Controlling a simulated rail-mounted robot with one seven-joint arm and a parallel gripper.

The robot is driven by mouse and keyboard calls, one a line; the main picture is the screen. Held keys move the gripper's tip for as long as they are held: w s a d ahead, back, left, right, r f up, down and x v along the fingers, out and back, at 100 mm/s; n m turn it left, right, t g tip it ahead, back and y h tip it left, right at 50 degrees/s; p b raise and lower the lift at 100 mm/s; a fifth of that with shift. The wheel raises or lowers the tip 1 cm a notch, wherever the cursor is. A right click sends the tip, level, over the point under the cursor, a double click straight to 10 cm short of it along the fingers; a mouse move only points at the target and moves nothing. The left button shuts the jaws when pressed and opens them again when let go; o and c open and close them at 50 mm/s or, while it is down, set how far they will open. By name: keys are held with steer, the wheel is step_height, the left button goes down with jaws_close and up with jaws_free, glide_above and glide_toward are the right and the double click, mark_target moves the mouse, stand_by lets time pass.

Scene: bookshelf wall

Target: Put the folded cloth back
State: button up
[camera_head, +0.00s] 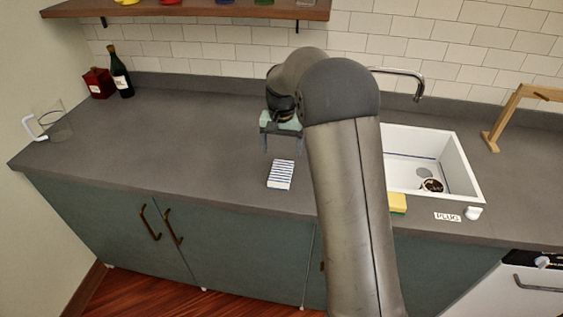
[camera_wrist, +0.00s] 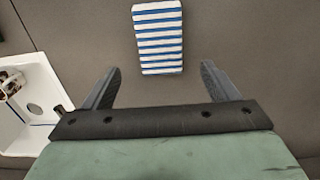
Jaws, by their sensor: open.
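The folded cloth (camera_head: 281,174), white with blue stripes, lies flat on the grey counter (camera_head: 200,150) near its front edge. In the wrist view the cloth (camera_wrist: 158,38) is at the top middle, beyond the fingertips and roughly in line with the gap between them. My gripper (camera_head: 281,143) hangs above the counter, just behind the cloth in the head view. In the wrist view my gripper (camera_wrist: 160,80) has its two fingers wide apart with nothing between them. My arm hides part of the counter to the right of the cloth.
A white sink (camera_head: 455,165) with a dark round item in it is at right. A wooden stand (camera_head: 510,115), bottle (camera_head: 121,75), red container (camera_head: 98,83) and glass jug (camera_head: 55,123) stand farther off.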

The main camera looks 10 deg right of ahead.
steer(key=s+r+n, duration=0.1)
steer(key=s+r, duration=0.3)
steer(key=s, duration=0.6)
steer(key=s+r+n, duration=0.1)
steer(key=s+r, duration=0.3)
steer(key=s, duration=0.5)
steer(key=s+f+n, duration=0.1)
steer(key=s+f, duration=0.1)
steer(key=s, duration=0.6)
steer(key=s+f+n, duration=0.1)
steer(key=s+f, duration=0.1)
steer(key=s, duration=0.6)
steer(key=shift+s+a+f+n+t, duration=0.2)
steer(key=shift+s+f+n+t, duration=0.1)
steer(key=shift+s+t, duration=0.1)
steer(key=shift+r, duration=0.1)
